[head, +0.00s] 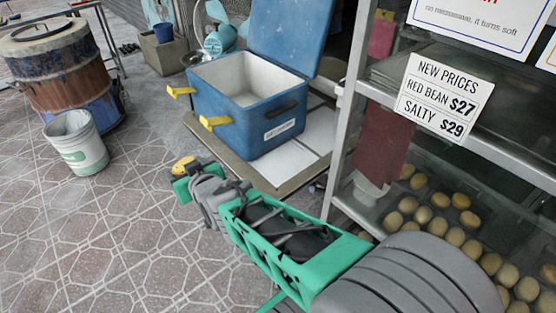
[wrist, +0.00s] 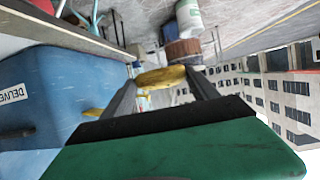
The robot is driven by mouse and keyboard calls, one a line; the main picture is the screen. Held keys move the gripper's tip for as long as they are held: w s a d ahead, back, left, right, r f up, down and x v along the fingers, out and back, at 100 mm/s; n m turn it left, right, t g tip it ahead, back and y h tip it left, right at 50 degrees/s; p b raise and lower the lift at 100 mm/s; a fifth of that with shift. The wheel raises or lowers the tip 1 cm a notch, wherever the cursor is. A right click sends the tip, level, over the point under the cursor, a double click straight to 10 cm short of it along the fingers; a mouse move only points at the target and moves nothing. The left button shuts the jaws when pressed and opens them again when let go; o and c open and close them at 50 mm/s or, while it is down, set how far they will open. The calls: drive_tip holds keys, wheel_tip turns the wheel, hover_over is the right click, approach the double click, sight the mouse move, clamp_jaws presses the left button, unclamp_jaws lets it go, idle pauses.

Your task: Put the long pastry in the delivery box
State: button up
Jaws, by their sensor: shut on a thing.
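My gripper (head: 186,172) is shut on the long pastry (head: 182,164), a golden-brown piece. In the wrist view the pastry (wrist: 160,77) lies crosswise between the two dark fingertips. The delivery box (head: 232,126) is blue with a pale inside and yellow handles, and its lid (head: 292,35) stands open. The pastry is in front of the box and to its left in the head view, outside it. In the wrist view the blue box (wrist: 50,95) fills the left side. The pale floor of the box is partly visible and looks empty.
The box stands on a low platform (head: 205,137). A glass display case (head: 340,120) with several round pastries is at the right. A white bucket (head: 78,150) and a barrel oven (head: 65,75) stand at the left. Tiled floor (head: 110,240) in front is clear.

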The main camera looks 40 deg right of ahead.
sight(292, 159)
drive_tip(key=s+d+m+h+p, duration=0.1)
drive_tip(key=s+d+m+h, duration=0.1)
drive_tip(key=d, duration=0.7)
drive_tip(key=s+d+m+g+h+p, duration=0.1)
drive_tip(key=s+d+m+h+p, duration=0.1)
drive_tip(key=d, duration=0.7)
drive_tip(key=shift+s+d+r+h, duration=0.2)
drive_tip(key=shift+d+r+h, duration=0.05)
drive_tip(key=shift+d+h, duration=0.05)
drive_tip(key=shift+m, duration=0.3)
drive_tip(key=d+b, duration=0.1)
drive_tip(key=d, duration=0.3)
drive_tip(key=d+b, duration=0.1)
drive_tip(key=d, duration=0.3)
drive_tip(key=s+d+b, duration=0.1)
drive_tip(key=d+b, duration=0.1)
drive_tip(key=d, duration=0.3)
drive_tip(key=shift+f, duration=0.1)
drive_tip(key=f, duration=0.3)
drive_tip(key=f+b, duration=0.1)
drive_tip(key=f, duration=0.6)
drive_tip(key=shift+d+b, duration=0.25)
drive_tip(key=shift+b, duration=0.1)
drive_tip(key=o, duration=1.4)
drive_tip(key=shift+r, duration=0.1)
